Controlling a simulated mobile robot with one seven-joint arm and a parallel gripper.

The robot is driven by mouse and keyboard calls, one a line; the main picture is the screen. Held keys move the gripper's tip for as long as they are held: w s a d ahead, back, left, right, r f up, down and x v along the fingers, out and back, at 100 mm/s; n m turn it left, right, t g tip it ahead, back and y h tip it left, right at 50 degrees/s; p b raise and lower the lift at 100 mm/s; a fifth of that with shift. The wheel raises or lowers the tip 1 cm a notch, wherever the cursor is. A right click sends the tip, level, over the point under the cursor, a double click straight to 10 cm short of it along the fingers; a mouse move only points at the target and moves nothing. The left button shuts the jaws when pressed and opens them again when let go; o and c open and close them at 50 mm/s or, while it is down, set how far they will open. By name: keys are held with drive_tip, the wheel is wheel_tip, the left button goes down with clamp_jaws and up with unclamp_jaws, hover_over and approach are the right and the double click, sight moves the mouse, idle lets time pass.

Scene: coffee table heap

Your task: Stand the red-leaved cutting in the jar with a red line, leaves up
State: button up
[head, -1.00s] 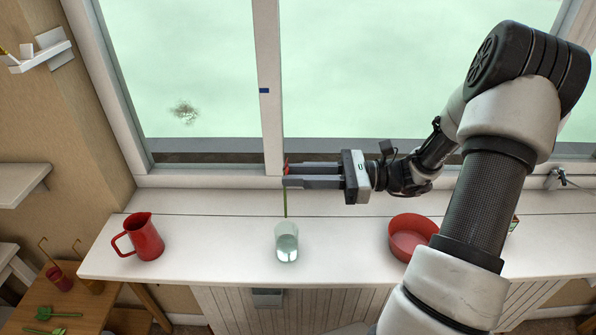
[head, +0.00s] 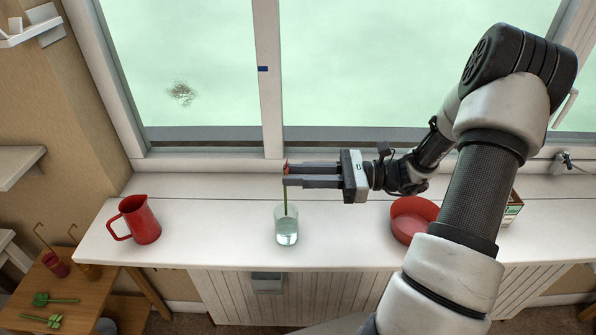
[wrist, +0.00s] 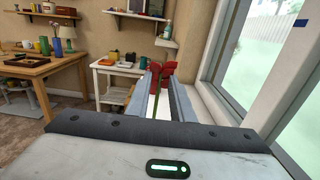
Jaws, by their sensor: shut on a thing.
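My gripper (head: 287,176) is shut on the green stem of the red-leaved cutting (head: 285,193), above the windowsill. The cutting is roughly upright, leaves up; the red leaves are mostly hidden by the fingers in the head view. In the wrist view the red leaves (wrist: 163,71) show between the fingertips. A clear glass jar (head: 287,232) with water stands on the sill below my gripper. The stem's lower part runs down to the jar's mouth and appears to reach inside it; how deep I cannot tell. I cannot make out a red line on this jar.
A red jug (head: 140,222) stands left of the jar and a red bowl (head: 412,218) stands to its right, below my arm. The window is close behind.

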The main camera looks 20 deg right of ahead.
drive_tip(key=shift+f+b, duration=2.15)
drive_tip(key=shift+f, duration=1.8)
drive_tip(key=o, duration=1.2)
drive_tip(key=shift+v, duration=4)
